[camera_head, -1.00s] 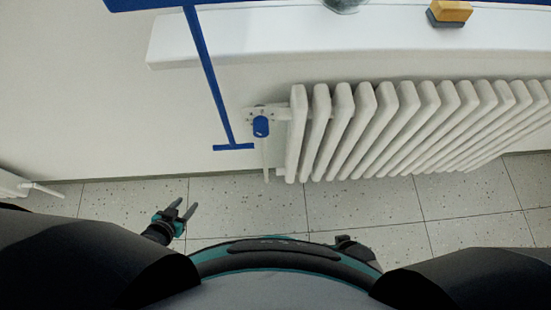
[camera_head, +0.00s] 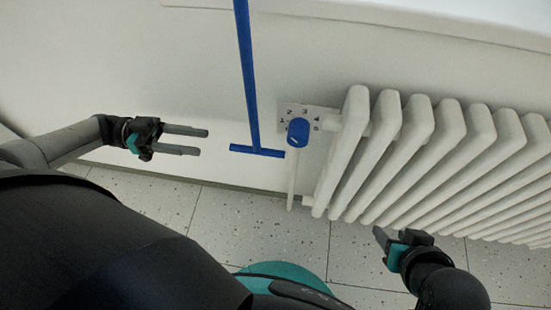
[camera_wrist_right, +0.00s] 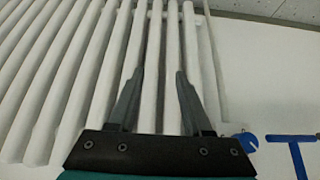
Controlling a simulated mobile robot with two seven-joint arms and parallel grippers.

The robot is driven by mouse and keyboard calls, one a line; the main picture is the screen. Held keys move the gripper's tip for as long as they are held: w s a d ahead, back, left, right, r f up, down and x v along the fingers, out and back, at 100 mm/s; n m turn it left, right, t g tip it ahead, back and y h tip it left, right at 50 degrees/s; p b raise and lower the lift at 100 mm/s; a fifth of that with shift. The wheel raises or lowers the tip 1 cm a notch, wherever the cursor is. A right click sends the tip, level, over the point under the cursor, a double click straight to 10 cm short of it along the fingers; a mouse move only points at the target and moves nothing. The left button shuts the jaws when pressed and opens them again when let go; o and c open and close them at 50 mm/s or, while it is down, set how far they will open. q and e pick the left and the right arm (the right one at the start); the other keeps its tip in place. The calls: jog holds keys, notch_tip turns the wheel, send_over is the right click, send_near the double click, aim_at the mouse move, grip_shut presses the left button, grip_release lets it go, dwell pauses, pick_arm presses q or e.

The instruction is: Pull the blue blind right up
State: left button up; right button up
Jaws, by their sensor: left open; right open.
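The blue pull strap (camera_head: 247,80) of the blind hangs down the wall in the head view and ends in a short blue crossbar (camera_head: 257,151). The blind itself is out of view. My left gripper (camera_head: 204,142) is open and empty, left of the crossbar and apart from it, with its fingers pointing right toward it. My right gripper (camera_head: 380,238) is in front of the radiator, right of and below the crossbar. In the right wrist view its fingers (camera_wrist_right: 158,72) are open with nothing held. The blue crossbar also shows there at the lower right edge (camera_wrist_right: 288,138).
A white radiator (camera_head: 430,150) stands right of the strap. Its blue valve knob (camera_head: 298,132) is close to the crossbar's right end, with a thin pipe below. A white sill (camera_head: 400,22) juts out above. The wall left of the strap is clear.

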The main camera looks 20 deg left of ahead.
pick_arm(q)
send_near(253, 151)
jog(key=w+x, duration=0.1)
jog(key=x, duration=0.2)
jog(key=shift+g, duration=0.3)
jog(key=x, duration=0.6)
jog(key=shift+s+d+f+b, duration=0.1)
jog(key=shift+d+f+b, duration=0.2)
jog(key=shift+d+f, duration=0.1)
jog(key=shift+x, duration=0.85)
pick_arm(e)
jog(key=shift+w+a+t+y, duration=0.4)
jog(key=shift+w+a+t, duration=0.5)
jog(key=shift+a, duration=0.15)
pick_arm(q)
jog(key=shift+r, duration=0.1)
jog(key=shift+c, duration=0.3)
grip_shut()
